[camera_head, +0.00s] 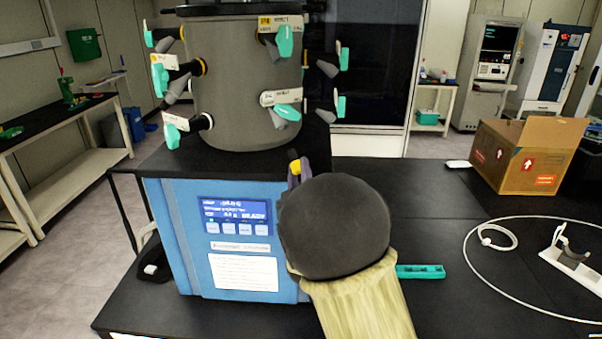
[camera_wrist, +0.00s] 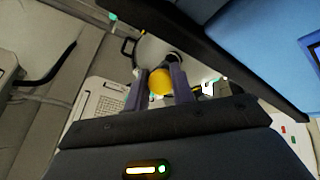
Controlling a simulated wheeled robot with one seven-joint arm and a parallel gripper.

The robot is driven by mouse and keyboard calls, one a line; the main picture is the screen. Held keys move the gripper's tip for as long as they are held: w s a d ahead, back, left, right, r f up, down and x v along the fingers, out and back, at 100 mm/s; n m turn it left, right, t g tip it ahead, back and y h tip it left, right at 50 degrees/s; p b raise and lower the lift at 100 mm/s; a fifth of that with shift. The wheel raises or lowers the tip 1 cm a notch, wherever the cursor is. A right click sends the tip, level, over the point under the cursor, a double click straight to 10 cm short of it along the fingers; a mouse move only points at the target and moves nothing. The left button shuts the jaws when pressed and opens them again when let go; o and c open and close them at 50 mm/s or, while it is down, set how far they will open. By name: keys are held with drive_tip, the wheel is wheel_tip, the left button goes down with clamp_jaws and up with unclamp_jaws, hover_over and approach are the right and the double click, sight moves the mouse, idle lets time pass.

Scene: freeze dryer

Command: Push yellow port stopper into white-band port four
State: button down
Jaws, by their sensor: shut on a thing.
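A yellow stopper (camera_wrist: 160,82) sits between the two purple-grey fingers of my gripper (camera_wrist: 160,90) in the wrist view. In the head view its yellow tip (camera_head: 295,166) shows at the end of my gripper (camera_head: 294,174), which is in front of the freeze dryer, below the grey drum (camera_head: 235,90). Ports with teal-handled valves ring the drum. One port with a white band (camera_head: 267,98) is low on the drum's front, and another (camera_head: 208,121) is low on its left. The label numbers are too small to read. The stopper is apart from the ports.
The blue freeze dryer body (camera_head: 165,225) with a display stands under the drum. Teal valve handles (camera_head: 285,112) stick out around the ports. A cardboard box (camera_head: 520,160), a white cable loop (camera_head: 475,270) and a teal rack (camera_head: 420,271) are on the black bench to the right.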

sight(292, 158)
drive_tip(key=shift+w+a+r+p, duration=0.35)
drive_tip(key=shift+w+r+p, duration=0.4)
drive_tip(key=shift+r+p, duration=0.25)
drive_tip(key=shift+w+a+r, duration=0.45)
drive_tip(key=shift+w+r, duration=0.05)
drive_tip(key=shift+w, duration=0.3)
drive_tip(key=shift+w+a+r, duration=0.1)
drive_tip(key=shift+w+r, duration=0.25)
drive_tip(key=shift+r, duration=0.05)
idle(0.5)
drive_tip(key=shift+w+a+r, duration=0.25)
drive_tip(key=shift+w+r, duration=0.1)
drive_tip(key=shift+r, duration=0.15)
drive_tip(key=shift+w+a+r, duration=0.2)
drive_tip(key=shift+w+r, duration=0.15)
drive_tip(key=shift+r, duration=0.1)
idle(1.3)
drive_tip(key=c, duration=1.1)
unclamp_jaws()
drive_tip(key=shift+f, duration=0.1)
